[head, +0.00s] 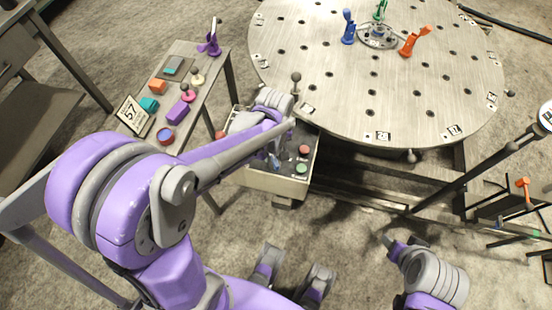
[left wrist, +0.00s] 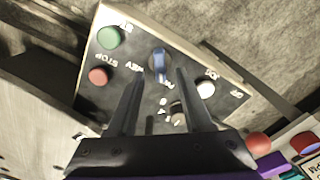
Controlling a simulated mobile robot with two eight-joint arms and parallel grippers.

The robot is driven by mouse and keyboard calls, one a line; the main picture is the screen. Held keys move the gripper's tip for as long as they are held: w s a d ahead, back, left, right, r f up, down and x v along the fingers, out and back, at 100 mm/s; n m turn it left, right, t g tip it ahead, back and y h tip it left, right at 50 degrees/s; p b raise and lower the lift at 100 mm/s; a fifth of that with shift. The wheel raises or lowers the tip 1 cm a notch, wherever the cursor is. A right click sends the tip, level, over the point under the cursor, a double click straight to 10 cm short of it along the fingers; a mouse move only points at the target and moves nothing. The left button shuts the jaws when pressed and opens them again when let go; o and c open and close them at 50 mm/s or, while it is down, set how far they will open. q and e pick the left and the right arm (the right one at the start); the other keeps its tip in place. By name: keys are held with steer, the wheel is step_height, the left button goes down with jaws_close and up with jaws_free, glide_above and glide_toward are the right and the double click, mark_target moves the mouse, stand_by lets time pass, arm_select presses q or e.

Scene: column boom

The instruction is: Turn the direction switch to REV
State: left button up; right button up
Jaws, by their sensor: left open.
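The control box (head: 258,181) stands beside the round table, and its dark panel (left wrist: 131,52) fills the middle of the left wrist view. The direction switch (left wrist: 157,62) is a blue knob with a raised handle and a REV mark on its left in that view. Its handle looks roughly upright in the picture; which mark it points at I cannot tell. My left gripper (left wrist: 160,76) is open, its two fingers pointing at the knob, one on each side in the picture. Contact does not show. In the head view my left forearm partly covers the box.
The panel also bears a green button (left wrist: 109,37), a red button (left wrist: 98,76), a white button (left wrist: 205,88) and a dark knob (left wrist: 177,108). The round table (head: 340,90) is close behind the box. A side table (head: 207,69) with small coloured objects stands left.

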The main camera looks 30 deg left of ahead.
mark_target(275, 161)
arm_select(q)
steer(key=shift+f, duration=1.85)
jaws_close()
